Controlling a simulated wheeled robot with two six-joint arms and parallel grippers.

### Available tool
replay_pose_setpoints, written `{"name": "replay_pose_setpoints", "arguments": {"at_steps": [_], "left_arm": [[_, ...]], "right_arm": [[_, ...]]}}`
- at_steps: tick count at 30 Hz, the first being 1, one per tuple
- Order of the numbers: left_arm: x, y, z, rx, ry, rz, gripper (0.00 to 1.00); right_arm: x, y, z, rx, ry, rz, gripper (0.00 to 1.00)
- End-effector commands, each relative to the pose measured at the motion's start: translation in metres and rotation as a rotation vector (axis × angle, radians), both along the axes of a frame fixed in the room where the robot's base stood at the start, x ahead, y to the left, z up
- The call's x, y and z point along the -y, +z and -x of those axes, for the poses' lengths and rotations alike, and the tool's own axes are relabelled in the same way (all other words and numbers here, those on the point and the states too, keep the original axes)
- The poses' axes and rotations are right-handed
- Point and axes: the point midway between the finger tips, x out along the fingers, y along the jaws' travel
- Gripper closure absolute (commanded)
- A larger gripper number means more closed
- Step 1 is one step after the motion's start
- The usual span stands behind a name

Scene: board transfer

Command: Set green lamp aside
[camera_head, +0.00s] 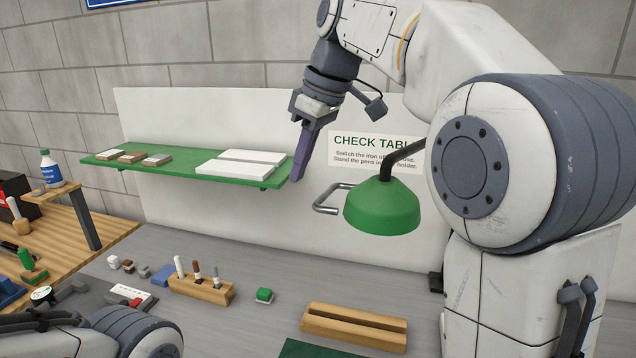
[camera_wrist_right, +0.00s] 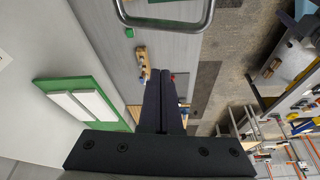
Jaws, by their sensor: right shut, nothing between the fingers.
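The green lamp (camera_head: 383,207) has a dome-shaped green shade and a dark curved neck, partly hidden behind my right arm in the head view. A grey metal handle-like loop (camera_head: 331,200) shows left of the shade. My right gripper (camera_head: 298,178) is shut and empty, pointing down just left of the loop and apart from the lamp. In the right wrist view its fingers (camera_wrist_right: 163,105) are together, and the metal loop (camera_wrist_right: 165,22) crosses the top. My left arm shows at the bottom left of the head view, but its gripper is out of sight.
A green shelf (camera_head: 262,184) with white boards and small brown blocks is close left of my right gripper. Below are a wooden pen holder (camera_head: 202,289), a green block (camera_head: 264,295) and a slotted wooden block (camera_head: 354,327). The grey table between them is clear.

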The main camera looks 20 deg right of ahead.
Motion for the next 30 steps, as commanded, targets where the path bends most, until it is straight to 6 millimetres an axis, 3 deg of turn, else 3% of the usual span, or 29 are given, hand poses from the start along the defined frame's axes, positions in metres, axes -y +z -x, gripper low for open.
{"name": "replay_pose_setpoints", "arguments": {"at_steps": [3,13,30], "left_arm": [[0.0,0.001,0.0,0.0,0.0,0.0,0.38],[0.0,0.013,0.0,0.0,-0.002,0.0,0.38],[0.0,0.014,0.0,0.0,-0.002,0.0,0.38]], "right_arm": [[-0.007,-0.023,-0.005,-0.004,0.002,0.0,1.0],[0.022,-0.02,0.021,0.0,-0.001,-0.001,1.0],[0.016,-0.021,0.023,0.0,0.038,0.0,1.0]]}}
